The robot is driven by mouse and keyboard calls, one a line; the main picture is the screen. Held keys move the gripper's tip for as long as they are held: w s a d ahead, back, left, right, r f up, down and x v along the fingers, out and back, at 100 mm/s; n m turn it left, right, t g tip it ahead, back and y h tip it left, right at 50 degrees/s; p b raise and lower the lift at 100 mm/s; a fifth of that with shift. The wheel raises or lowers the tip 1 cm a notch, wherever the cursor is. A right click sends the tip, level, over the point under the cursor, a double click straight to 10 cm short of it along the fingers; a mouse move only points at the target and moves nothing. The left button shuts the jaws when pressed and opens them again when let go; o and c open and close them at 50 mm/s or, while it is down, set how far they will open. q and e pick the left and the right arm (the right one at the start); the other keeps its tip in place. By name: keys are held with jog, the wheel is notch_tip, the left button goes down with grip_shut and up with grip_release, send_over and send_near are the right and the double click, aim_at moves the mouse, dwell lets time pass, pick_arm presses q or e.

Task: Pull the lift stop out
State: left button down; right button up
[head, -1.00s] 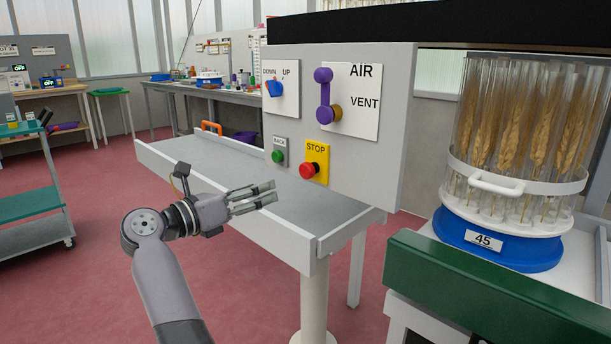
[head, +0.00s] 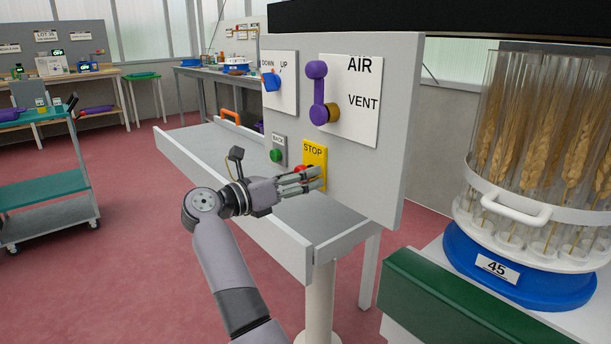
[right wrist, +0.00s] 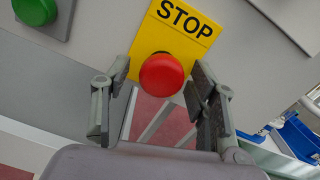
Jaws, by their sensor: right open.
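The lift stop is a red mushroom button (right wrist: 161,75) on a yellow STOP plate (right wrist: 178,24) in the right wrist view. My right gripper (head: 318,178) is at the button. In the right wrist view its open fingers (right wrist: 158,92) stand on either side of the red button, with gaps between. My left gripper is not in view.
A green BACK button (head: 277,155) sits left of the STOP plate. Above are a blue DOWN/UP switch (head: 271,82) and a purple AIR/VENT lever (head: 318,95). A grey bench (head: 225,150) lies below the panel. A blue-based carousel of wheat ears (head: 515,270) stands at right.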

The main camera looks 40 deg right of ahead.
jog(key=shift+c, duration=0.4)
grip_shut()
dwell(0.4)
